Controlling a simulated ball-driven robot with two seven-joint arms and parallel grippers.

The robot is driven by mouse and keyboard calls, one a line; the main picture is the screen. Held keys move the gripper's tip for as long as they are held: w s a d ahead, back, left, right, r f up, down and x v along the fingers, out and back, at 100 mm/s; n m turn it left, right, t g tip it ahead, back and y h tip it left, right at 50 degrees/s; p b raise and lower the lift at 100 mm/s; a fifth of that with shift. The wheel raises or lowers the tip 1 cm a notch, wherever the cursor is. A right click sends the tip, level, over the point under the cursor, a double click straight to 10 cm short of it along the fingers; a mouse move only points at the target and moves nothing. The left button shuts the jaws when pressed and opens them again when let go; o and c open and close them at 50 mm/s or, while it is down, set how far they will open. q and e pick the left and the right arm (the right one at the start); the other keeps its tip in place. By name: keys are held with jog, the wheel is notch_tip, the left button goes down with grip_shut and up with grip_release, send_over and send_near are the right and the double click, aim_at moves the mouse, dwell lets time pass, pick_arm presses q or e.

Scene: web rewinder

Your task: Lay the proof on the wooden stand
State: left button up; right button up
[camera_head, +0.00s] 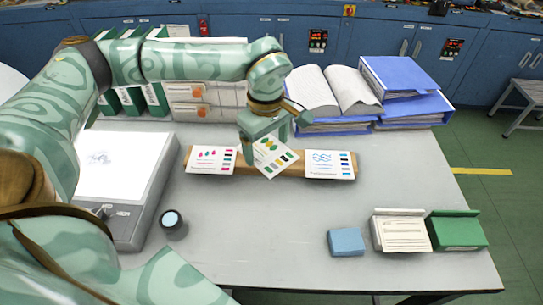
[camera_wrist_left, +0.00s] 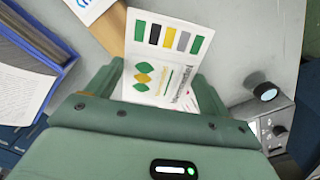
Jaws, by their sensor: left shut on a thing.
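The proof (camera_head: 272,157) is a white card with colour patches and green and yellow leaf shapes. My left gripper (camera_head: 268,138) is shut on it and holds it tilted at the middle of the wooden stand (camera_head: 245,162). In the left wrist view the card (camera_wrist_left: 165,50) sits between the fingers of the left gripper (camera_wrist_left: 158,82). Two other cards stand on the stand: one with pink and green drops (camera_head: 211,160) at its left, one with a blue pattern (camera_head: 330,165) at its right. I cannot tell whether the held card touches the stand. My right gripper is not in view.
A light table (camera_head: 118,175) and a small dark cylinder with a pale top (camera_head: 173,223) are at the left. Blue binders (camera_head: 400,75) and an open book (camera_head: 335,92) stand behind. A blue block (camera_head: 346,242), a card holder (camera_head: 402,232) and a green box (camera_head: 456,230) are front right. The table's front middle is clear.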

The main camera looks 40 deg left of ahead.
aim_at(270, 143)
pick_arm(q)
jog(key=w+f, duration=0.1)
jog(key=w+a+f+b, duration=0.1)
jog(key=f, duration=0.1)
jog(key=shift+w+f, duration=0.2)
jog(key=shift+w, duration=0.1)
notch_tip(270, 143, down, 4)
jog(key=shift+w+a+r+b, duration=0.1)
jog(key=shift+w+r+b, duration=0.05)
jog(key=shift+b, duration=0.55)
jog(key=shift+r, duration=0.15)
jog(key=o, duration=0.9)
notch_tip(270, 143, up, 12)
jog(key=p, duration=0.4)
jog(key=shift+r, duration=0.1)
